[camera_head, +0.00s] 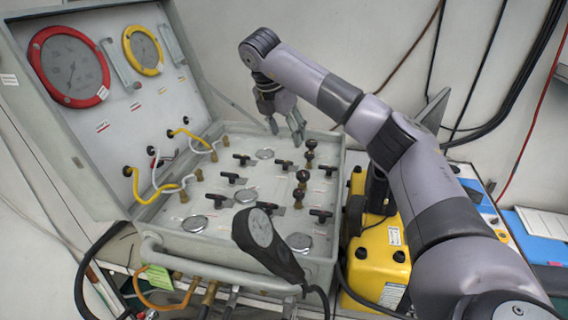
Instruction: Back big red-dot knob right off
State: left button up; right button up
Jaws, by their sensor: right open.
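The air panel (215,215) lies in an open grey case. Several small black round knobs stand on brass stems along its right side, including a back one (310,145), a middle one (302,176) and a front one (298,198). I cannot make out a red dot on any of them. My right gripper (287,132) hangs over the back right of the panel, fingers down, open and empty. Its fingertips are just left of and behind the back round knob, apparently apart from it. My left gripper is not in view.
Black T-handles (241,159) and round metal caps fill the panel's middle. The lid (100,120) stands open at left with a red gauge and a yellow gauge. A yellow case (380,250) stands right, below my right arm.

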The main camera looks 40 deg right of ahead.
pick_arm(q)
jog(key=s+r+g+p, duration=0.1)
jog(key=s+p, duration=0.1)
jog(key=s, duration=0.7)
pick_arm(e)
notch_tip(320, 180, down, 3)
jog(key=s+d, duration=0.2)
jog(key=p, duration=0.2)
send_near(303, 173)
jog(key=x, duration=0.4)
jog(key=shift+f, duration=0.35)
jog(key=shift+p+x, duration=0.45)
jog(key=shift+x, duration=0.7)
jog(key=shift+d+f, duration=0.25)
jog(key=shift+f, duration=0.4)
jog(key=shift+w+f, duration=0.1)
jog(key=shift+f, duration=0.05)
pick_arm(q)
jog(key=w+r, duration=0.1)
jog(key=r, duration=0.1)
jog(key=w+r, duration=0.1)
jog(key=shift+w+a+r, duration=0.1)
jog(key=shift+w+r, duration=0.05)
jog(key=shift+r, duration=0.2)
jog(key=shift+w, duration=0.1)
